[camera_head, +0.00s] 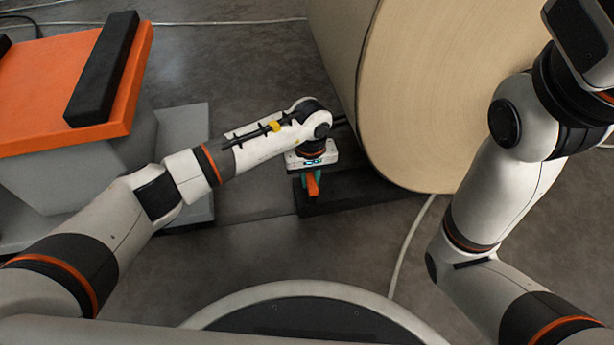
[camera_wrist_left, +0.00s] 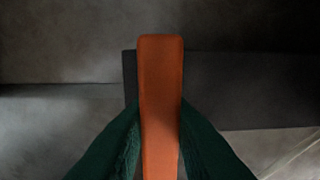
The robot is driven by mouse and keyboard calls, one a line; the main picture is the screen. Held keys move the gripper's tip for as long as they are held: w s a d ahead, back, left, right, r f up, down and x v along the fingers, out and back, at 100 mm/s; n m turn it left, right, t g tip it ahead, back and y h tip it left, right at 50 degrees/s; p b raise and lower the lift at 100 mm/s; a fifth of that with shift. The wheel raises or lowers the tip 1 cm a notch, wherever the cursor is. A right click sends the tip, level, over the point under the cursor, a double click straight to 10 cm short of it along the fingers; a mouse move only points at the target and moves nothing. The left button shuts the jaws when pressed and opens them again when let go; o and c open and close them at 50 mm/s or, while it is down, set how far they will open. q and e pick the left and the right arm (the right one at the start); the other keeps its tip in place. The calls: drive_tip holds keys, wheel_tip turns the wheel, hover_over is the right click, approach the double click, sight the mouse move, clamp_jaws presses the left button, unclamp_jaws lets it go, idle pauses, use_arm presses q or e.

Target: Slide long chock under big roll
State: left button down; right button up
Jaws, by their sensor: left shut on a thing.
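The big roll (camera_head: 450,90) is a large tan cylinder, its pale round face toward me at the upper right in the head view. The long chock (camera_head: 350,192) is a dark, low block on the floor, against or just under the roll's lower left edge. I cannot tell whether they touch. My left gripper (camera_head: 311,183) is over the chock's left end. Its green fingers are shut on the orange handle (camera_wrist_left: 160,95), which stands out over the dark chock (camera_wrist_left: 220,88) in the left wrist view. My right arm shows at the right, but its gripper is out of view.
An orange-topped grey stand (camera_head: 40,85) with a black bar (camera_head: 103,68) on it is at the left. A pale cable (camera_head: 408,250) runs over the floor below the roll. The grey floor between the stand and the chock is mostly clear.

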use_arm(q)
drive_tip(key=shift+w+d, duration=0.2)
drive_tip(key=shift+d, duration=0.65)
drive_tip(key=c, duration=1.2)
unclamp_jaws()
wheel_tip(320, 180, up, 8)
drive_tip(key=p, duration=0.5)
drive_tip(key=shift+f+p, duration=0.25)
drive_tip(key=shift+p, duration=0.05)
